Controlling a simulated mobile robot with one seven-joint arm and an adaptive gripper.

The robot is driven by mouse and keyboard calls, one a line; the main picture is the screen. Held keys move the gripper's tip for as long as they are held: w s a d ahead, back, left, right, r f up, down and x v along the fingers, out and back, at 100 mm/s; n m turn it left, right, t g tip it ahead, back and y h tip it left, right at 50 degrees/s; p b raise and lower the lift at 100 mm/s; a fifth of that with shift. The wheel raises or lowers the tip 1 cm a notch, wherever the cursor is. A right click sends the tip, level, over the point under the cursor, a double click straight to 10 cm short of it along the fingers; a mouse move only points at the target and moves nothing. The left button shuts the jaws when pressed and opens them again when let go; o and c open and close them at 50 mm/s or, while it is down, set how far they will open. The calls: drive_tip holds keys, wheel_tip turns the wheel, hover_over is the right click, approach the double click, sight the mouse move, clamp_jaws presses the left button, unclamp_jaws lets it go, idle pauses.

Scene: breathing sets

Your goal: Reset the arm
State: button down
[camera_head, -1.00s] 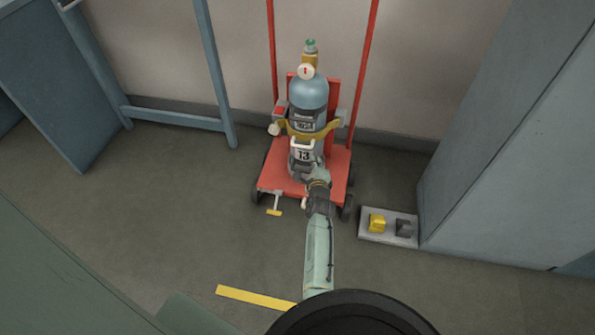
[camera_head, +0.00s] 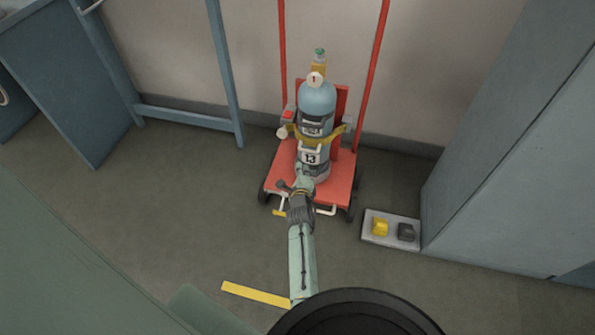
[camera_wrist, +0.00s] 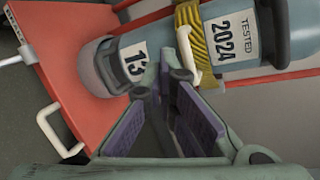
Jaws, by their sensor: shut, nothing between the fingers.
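My gripper (camera_head: 305,178) is at the lower front of the blue-grey gas cylinder (camera_head: 317,99), just below its white "13" label (camera_head: 311,158). In the wrist view, the fingers of my gripper (camera_wrist: 164,82) converge with nothing held between them. The cylinder (camera_wrist: 121,68) lies beyond them there, with its "13" label, a yellow strap (camera_wrist: 192,38) and a "TESTED 2024" label. I cannot tell whether the fingertips touch the cylinder. The cylinder stands upright on a red cart (camera_head: 341,184). My arm reaches up from the bottom of the head view.
A grey plate (camera_head: 379,239) with a yellow block and a dark block lies on the floor right of the cart. A grey cabinet (camera_head: 500,165) stands at the right. A blue frame (camera_head: 190,117) stands at the left. Bare floor (camera_head: 190,200) lies left of the cart.

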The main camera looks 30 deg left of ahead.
drive_tip(key=shift+s+a+r+b, duration=0.2)
drive_tip(key=shift+s+a+b, duration=0.3)
drive_tip(key=shift+s, duration=0.1)
